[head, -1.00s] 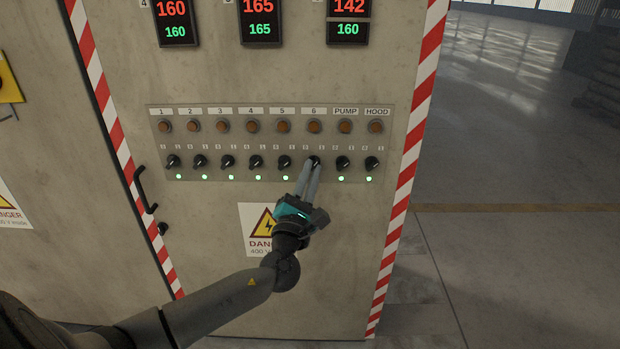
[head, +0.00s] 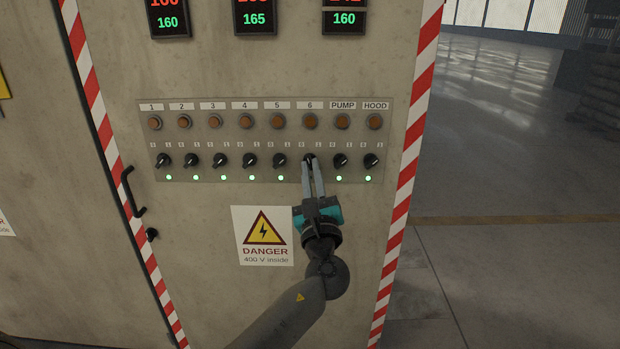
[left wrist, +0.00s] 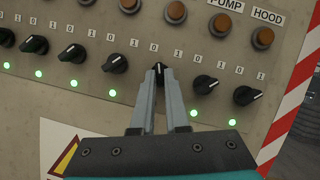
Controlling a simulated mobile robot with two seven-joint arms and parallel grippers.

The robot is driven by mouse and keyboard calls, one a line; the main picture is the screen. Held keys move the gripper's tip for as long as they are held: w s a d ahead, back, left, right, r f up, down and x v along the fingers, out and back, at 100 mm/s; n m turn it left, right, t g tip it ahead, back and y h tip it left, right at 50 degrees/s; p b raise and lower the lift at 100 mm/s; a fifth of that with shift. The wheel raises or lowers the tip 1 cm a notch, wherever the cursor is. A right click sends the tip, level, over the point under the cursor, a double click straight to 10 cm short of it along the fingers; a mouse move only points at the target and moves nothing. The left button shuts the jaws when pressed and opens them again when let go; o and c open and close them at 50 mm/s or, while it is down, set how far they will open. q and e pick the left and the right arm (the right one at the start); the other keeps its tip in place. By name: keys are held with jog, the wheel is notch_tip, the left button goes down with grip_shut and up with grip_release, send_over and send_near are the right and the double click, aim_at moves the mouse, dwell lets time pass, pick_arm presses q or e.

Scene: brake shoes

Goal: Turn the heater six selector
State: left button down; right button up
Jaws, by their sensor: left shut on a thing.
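The heater six selector is a small black knob (head: 309,159) under the label 6 on the cabinet's switch panel (head: 146,140). My left gripper (head: 311,166) comes up from below with its two grey fingers on either side of that knob, shut on it. In the left wrist view the same knob (left wrist: 158,68) shows between the fingertips, its white mark near upright. The fingers hide the lamp below it. My right gripper is not in view.
Similar black selectors stand close on both sides, such as the heater five knob (head: 279,160) and the pump knob (head: 340,160). Orange buttons (head: 310,122) sit above. A danger sign (head: 263,236) is below, and a door handle (head: 133,191) is at the left.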

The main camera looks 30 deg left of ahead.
pick_arm(q)
jog(key=n, duration=0.2)
jog(key=n+g+y, duration=0.1)
jog(key=shift+w+d+n+g, duration=0.1)
jog(key=shift+n+g, duration=0.2)
jog(key=shift+n, duration=0.1)
jog(key=shift+r+n+g+y, duration=0.15)
jog(key=shift+n+g, duration=0.15)
jog(key=shift+n, duration=0.5)
jog(key=shift+n+g+y, duration=0.15)
jog(key=shift+n+g, duration=0.15)
jog(key=shift+n, duration=0.5)
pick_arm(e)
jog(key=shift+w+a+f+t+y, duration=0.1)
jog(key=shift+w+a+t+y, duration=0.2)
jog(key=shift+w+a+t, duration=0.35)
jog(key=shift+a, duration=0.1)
pick_arm(q)
jog(key=c, duration=0.9)
grip_release()
jog(key=shift+d, duration=0.1)
